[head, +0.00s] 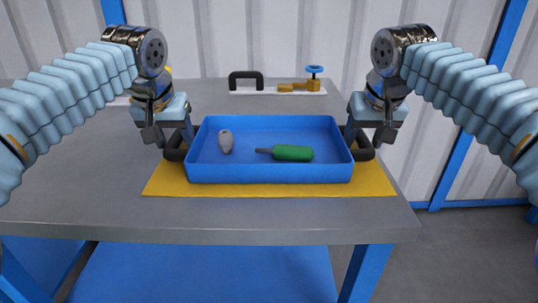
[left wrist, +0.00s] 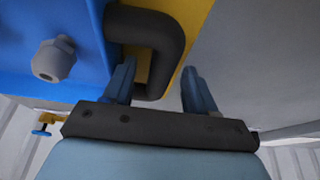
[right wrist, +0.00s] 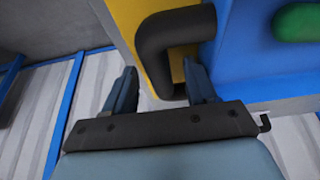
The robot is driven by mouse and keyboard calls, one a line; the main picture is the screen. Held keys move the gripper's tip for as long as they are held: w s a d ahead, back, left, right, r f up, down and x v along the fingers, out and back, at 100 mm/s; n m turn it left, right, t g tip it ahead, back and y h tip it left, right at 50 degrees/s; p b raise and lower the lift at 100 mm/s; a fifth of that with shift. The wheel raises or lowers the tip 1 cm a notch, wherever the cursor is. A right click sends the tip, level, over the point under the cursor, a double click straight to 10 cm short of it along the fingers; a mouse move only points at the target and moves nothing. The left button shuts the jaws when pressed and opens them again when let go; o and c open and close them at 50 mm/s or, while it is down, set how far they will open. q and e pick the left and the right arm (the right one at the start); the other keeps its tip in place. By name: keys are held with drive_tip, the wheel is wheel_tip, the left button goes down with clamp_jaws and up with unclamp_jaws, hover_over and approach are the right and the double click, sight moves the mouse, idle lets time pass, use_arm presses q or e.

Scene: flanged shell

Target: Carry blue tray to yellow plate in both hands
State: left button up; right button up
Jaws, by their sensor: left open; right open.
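The blue tray (head: 270,173) sits level on the yellow plate (head: 270,191), which shows in front of it and at both sides. A grey fitting (head: 226,142) and a green-handled tool (head: 292,153) lie in the tray. The tray has a dark handle at each end. My left gripper (head: 170,137) is open at the left handle (left wrist: 160,35), its fingers apart, with the handle's bar near and partly between them. My right gripper (head: 368,137) is open at the right handle (right wrist: 170,40), fingers apart close to the bar. I cannot tell whether the fingers touch the handles.
The grey table (head: 90,170) has free room to the left of the plate. At the back stand a dark handle-shaped piece (head: 246,81) and a brass valve with a blue knob (head: 300,84) on a white strip. The table's right edge is close to the plate.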

use_arm(q)
drive_tip(key=shift+r, duration=0.1)
use_arm(e)
drive_tip(key=shift+s+r, duration=0.1)
drive_tip(key=shift+r, duration=0.1)
use_arm(q)
drive_tip(key=v, duration=1.1)
drive_tip(key=shift+s+r, duration=0.25)
drive_tip(key=shift+r, duration=0.1)
use_arm(e)
drive_tip(key=v, duration=1.1)
drive_tip(key=shift+s+r, duration=0.2)
drive_tip(key=shift+r, duration=0.05)
